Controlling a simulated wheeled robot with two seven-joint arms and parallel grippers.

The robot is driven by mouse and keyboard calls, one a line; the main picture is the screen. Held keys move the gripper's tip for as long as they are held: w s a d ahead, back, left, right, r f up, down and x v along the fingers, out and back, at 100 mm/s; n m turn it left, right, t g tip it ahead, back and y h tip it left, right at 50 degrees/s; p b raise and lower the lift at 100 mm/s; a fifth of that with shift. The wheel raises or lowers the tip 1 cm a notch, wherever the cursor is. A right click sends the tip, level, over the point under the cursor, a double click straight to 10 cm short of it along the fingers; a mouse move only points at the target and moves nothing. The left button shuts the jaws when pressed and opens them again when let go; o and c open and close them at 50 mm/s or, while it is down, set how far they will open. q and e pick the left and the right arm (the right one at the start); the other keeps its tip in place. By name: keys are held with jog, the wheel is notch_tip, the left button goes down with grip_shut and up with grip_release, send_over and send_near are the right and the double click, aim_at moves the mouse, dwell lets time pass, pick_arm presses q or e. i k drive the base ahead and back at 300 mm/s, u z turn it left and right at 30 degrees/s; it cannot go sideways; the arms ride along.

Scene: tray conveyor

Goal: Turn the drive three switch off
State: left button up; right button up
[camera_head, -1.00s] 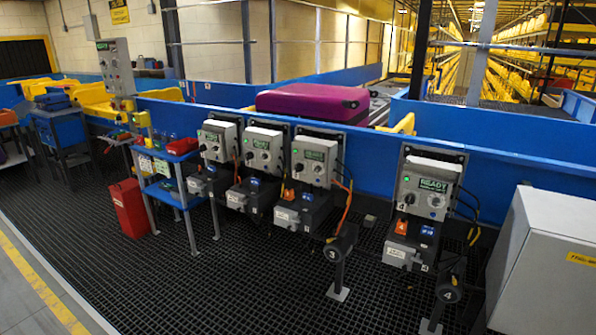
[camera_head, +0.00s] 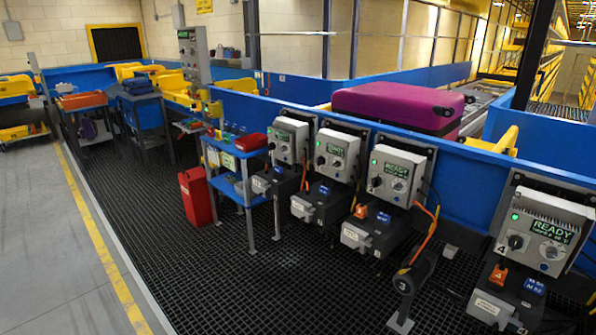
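Several grey drive boxes with green-lit READY displays hang in a row along the blue conveyor wall. The box marked 4 (camera_head: 543,232) is at the right edge. Neither of my grippers is in view.
A blue shelf cart (camera_head: 238,178) and red bin (camera_head: 196,196) stand left of the drives. A purple suitcase (camera_head: 395,108) lies on the conveyor behind.

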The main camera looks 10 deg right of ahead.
aim_at(376, 181)
jog(key=u, duration=0.6)
jog(key=i, duration=2)
jog(key=z, duration=0.85)
jog(key=i, duration=1.2)
jog(key=z, duration=1)
